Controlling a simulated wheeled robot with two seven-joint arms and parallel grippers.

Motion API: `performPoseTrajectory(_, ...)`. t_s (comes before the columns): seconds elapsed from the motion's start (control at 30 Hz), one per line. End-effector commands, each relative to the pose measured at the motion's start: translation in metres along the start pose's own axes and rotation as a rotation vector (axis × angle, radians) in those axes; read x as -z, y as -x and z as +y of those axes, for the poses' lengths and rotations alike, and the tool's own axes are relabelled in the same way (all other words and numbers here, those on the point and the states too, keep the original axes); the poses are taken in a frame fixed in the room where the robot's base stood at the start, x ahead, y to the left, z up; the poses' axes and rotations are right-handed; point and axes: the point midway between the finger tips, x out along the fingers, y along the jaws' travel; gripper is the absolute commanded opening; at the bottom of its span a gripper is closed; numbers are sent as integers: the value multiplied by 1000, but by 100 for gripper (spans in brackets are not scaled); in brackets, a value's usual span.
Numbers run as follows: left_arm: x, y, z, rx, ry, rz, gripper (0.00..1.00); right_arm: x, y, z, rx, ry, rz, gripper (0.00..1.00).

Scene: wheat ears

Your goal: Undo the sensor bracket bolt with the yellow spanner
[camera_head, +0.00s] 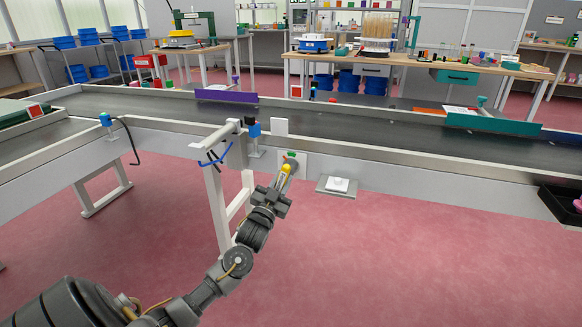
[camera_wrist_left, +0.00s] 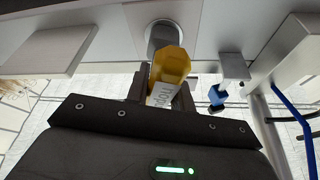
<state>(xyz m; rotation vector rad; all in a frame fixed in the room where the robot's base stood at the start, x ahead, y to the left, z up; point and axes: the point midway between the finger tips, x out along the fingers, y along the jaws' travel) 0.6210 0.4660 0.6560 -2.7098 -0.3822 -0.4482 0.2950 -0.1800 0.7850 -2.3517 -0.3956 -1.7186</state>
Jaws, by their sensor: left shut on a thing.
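My left gripper (camera_head: 279,184) is shut on the yellow spanner (camera_head: 286,168), in front of the conveyor's side. In the left wrist view the spanner (camera_wrist_left: 171,64) has a yellow, faceted end and a pale shaft with lettering between my fingers (camera_wrist_left: 164,92). Its end overlaps a round grey fitting (camera_wrist_left: 162,34) on a pale plate; I cannot tell whether they touch. A blue sensor (camera_head: 254,129) stands on a pale bracket at the conveyor edge, up and left of the spanner. A blue part on a pale arm (camera_wrist_left: 217,96) shows right of the spanner in the wrist view. I cannot make out the bracket bolt.
The long conveyor (camera_head: 350,131) crosses the view. A white frame (camera_head: 215,195) with blue cable stands left of my gripper. A plate with a white block (camera_head: 338,185) sits to its right. A black crate (camera_head: 562,203) is at far right. The red floor in front is clear.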

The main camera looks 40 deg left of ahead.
Motion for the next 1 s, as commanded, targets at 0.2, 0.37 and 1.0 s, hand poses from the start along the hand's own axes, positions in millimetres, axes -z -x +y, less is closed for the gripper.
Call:
performPoseTrajectory(0.2,2,-1,1,44,109,-1,0,2,-5,0,0,0,0,36)
performPoseTrajectory(0.37,2,0,1,78,193,1,0,2,-7,0,0,0,0,36)
performPoseTrajectory(1.0,1,0,2,157,391,-1,0,4,-14,0,0,0,0,36)
